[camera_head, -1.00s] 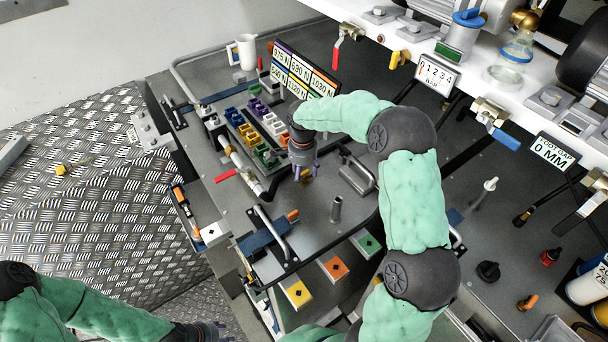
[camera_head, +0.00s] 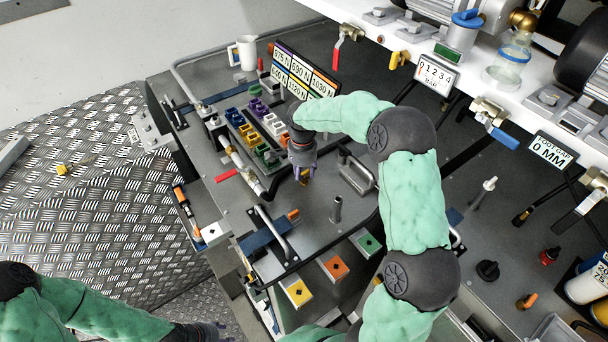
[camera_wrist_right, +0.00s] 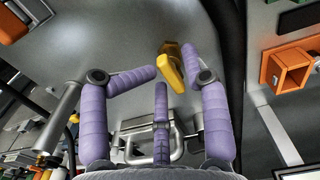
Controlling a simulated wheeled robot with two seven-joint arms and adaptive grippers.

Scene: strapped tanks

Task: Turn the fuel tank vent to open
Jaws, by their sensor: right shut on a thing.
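A small yellow lever, which I take to be the fuel tank vent (camera_wrist_right: 172,70), stands on the grey tank top (camera_wrist_right: 125,35) in the right wrist view.
A grey metal handle (camera_head: 357,174) stands just right of my right gripper. A metal post (camera_head: 337,208) rises below it. Rows of coloured blocks (camera_head: 256,127) and a red-handled pipe valve (camera_head: 227,175) are to the left. A label board (camera_head: 304,72) stands behind.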

